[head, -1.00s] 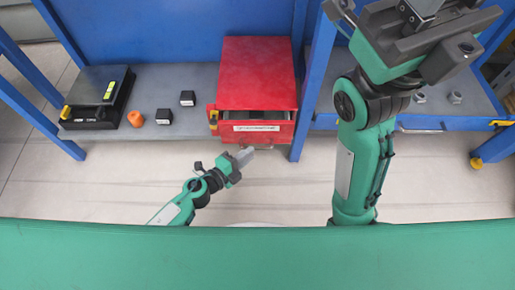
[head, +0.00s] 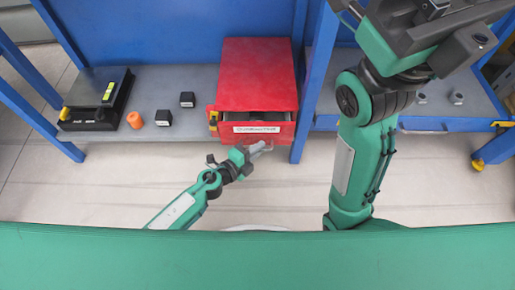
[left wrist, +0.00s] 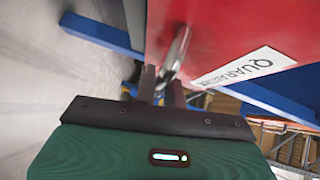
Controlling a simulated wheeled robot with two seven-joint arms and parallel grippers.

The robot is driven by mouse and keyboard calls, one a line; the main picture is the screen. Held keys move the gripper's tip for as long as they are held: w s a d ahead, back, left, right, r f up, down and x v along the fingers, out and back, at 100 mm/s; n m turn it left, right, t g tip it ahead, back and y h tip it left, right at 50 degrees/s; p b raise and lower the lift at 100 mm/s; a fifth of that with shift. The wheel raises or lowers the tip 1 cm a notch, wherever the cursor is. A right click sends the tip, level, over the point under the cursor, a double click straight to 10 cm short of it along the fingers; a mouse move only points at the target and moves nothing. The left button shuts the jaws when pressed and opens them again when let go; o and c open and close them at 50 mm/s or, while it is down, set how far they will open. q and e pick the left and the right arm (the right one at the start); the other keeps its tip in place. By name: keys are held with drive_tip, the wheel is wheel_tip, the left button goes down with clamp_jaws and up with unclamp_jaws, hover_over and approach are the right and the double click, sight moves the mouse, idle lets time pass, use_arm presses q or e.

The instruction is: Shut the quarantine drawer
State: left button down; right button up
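The red quarantine drawer (head: 257,131) is in a red cabinet (head: 257,75) in the head view. A narrow dark gap shows above its labelled front, so it stands slightly out. Its label also shows in the left wrist view (left wrist: 245,67). My left gripper (head: 262,148) is just in front of and below the drawer front. In the left wrist view its two fingers (left wrist: 162,88) are apart, with a metallic handle (left wrist: 177,53) by their tips; contact is unclear. My right gripper (head: 430,20) is raised at the upper right, its fingertips not clearly seen.
A grey shelf left of the cabinet holds a black tray (head: 95,117), an orange cylinder (head: 136,120) and two black blocks (head: 164,117). Blue posts (head: 315,85) stand beside the cabinet. A blue-edged bench (head: 430,122) is at right. The floor in front is clear.

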sight(256, 140)
use_arm(q)
drive_tip(key=w, duration=0.3)
drive_tip(key=shift+w, duration=0.4)
drive_tip(key=shift+w+a, duration=0.1)
drive_tip(key=shift+w, duration=0.2)
drive_tip(key=c, duration=1.8)
unclamp_jaws()
drive_tip(key=shift+o, duration=0.2)
drive_tip(key=shift+w+r, duration=0.1)
